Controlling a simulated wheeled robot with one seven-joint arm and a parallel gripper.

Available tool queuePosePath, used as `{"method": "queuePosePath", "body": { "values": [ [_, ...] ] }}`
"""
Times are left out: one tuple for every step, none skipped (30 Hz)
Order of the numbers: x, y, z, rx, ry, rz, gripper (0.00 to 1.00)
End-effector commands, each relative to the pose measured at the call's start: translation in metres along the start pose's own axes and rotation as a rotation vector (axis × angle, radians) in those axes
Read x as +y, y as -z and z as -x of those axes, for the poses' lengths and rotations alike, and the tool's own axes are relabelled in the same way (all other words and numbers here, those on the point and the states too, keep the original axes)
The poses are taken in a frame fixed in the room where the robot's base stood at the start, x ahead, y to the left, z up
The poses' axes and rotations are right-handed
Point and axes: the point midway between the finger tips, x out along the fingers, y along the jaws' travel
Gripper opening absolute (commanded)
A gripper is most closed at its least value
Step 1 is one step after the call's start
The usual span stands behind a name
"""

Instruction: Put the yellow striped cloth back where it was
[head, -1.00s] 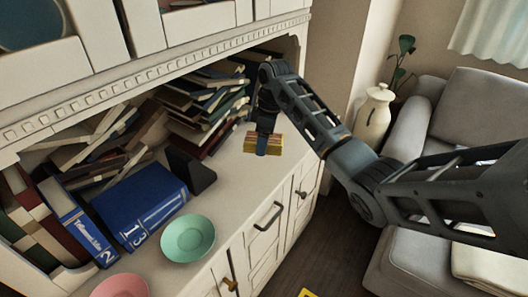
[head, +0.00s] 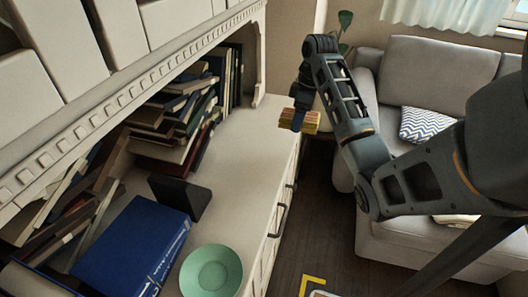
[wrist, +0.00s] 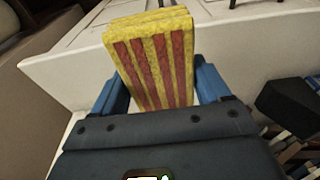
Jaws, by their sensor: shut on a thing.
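The yellow cloth with red stripes (wrist: 152,60) is folded into a thick block and sits between the blue fingers of my gripper (wrist: 155,92) in the wrist view. In the head view the cloth (head: 313,122) shows small at the end of my arm, with my gripper (head: 298,121) shut on it. It is held in the air at the right edge of the cabinet top, over or just past the front edge; I cannot tell exactly which.
The cabinet top (head: 236,170) is bare at its far right part. A green bowl (head: 211,271), a blue binder (head: 132,248), a black stand (head: 181,196) and stacked books (head: 178,125) occupy the rest. A grey sofa (head: 440,75) stands at right, beyond dark floor.

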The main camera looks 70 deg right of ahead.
Motion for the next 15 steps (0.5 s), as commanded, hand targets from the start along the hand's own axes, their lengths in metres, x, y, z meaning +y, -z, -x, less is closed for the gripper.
{"method": "queuePosePath", "body": {
  "values": [
    [-0.007,0.008,-0.015,0.001,0.002,0.006,0.48],
    [-0.011,0.013,-0.02,0.001,0.002,0.005,0.48],
    [-0.016,0.019,-0.026,0.0,0.001,0.007,0.48],
    [-0.02,0.023,-0.031,0.0,0.001,0.006,0.48],
    [-0.023,0.028,-0.035,0.0,0.001,0.006,0.48],
    [-0.028,0.034,-0.041,0.0,0.001,0.006,0.48],
    [-0.032,0.038,-0.046,0.0,0.001,0.006,0.48],
    [-0.035,0.043,-0.05,0.0,0.001,0.007,0.48],
    [-0.039,0.048,-0.055,0.0,0.001,0.006,0.48],
    [-0.042,0.052,-0.058,0.0,0.001,0.006,0.48],
    [-0.045,0.055,-0.061,0.0,0.0,0.005,0.48],
    [-0.048,0.059,-0.063,0.0,0.0,0.005,0.48],
    [-0.05,0.062,-0.065,0.0,0.0,0.004,0.48],
    [-0.051,0.064,-0.067,0.0,-0.001,0.003,0.48],
    [-0.053,0.066,-0.068,0.0,-0.001,0.002,0.48]
  ]
}}
